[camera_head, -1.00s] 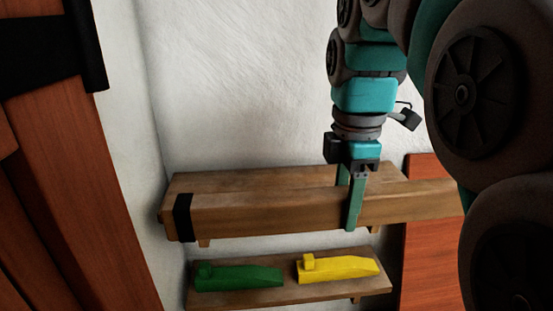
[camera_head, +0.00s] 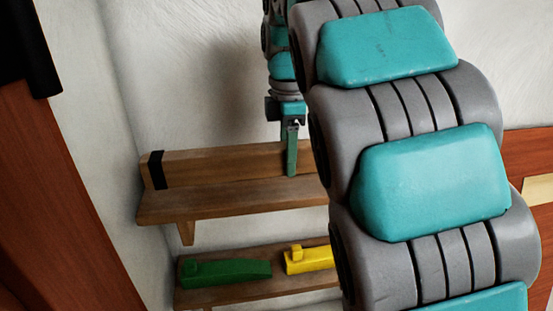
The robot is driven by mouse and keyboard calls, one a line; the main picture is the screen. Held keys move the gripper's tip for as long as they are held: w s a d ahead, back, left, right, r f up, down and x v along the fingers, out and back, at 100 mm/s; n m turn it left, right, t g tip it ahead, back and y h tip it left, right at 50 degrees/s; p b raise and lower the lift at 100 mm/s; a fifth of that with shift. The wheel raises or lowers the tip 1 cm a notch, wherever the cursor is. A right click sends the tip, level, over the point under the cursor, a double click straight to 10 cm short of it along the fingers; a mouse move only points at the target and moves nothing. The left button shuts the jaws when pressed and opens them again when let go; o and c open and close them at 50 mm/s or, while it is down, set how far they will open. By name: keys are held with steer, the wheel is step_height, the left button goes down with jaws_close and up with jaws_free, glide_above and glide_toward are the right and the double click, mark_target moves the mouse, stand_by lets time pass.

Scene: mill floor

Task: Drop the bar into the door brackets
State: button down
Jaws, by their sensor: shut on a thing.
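The bar (camera_head: 225,163) is a long wooden beam with a black band near its left end. It appears level, just over the upper wooden shelf (camera_head: 230,203); I cannot tell whether it touches the shelf. My gripper (camera_head: 291,160) points down and is shut on the bar, with one green finger showing across the bar's near face. My own arm hides the bar's right part. The door (camera_head: 65,225) is red-brown wood at the left. A black bracket (camera_head: 40,55) shows on it at the top left edge, only partly in view.
A lower shelf (camera_head: 225,293) holds a green wedge-like block (camera_head: 225,272) and a yellow one (camera_head: 309,260), the latter partly hidden by my arm. A white wall stands behind. Red-brown wood (camera_head: 530,160) with a pale piece (camera_head: 538,190) shows at the right.

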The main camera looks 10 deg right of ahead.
mark_target(277, 148)
steer(key=shift+w+a+f+p, duration=0.1)
steer(key=shift+w+a, duration=0.1)
steer(key=shift+w, duration=0.45)
steer(key=shift+w+a+f+p, duration=0.1)
steer(key=shift+w+a, duration=0.15)
steer(key=shift+w, duration=0.45)
steer(key=shift+w+a+p, duration=0.1)
steer(key=shift+w+a, duration=0.1)
steer(key=shift+w, duration=0.45)
steer(key=shift+f, duration=1.75)
steer(key=shift+f, duration=0.15)
steer(key=shift+c, duration=1.6)
jaws_free()
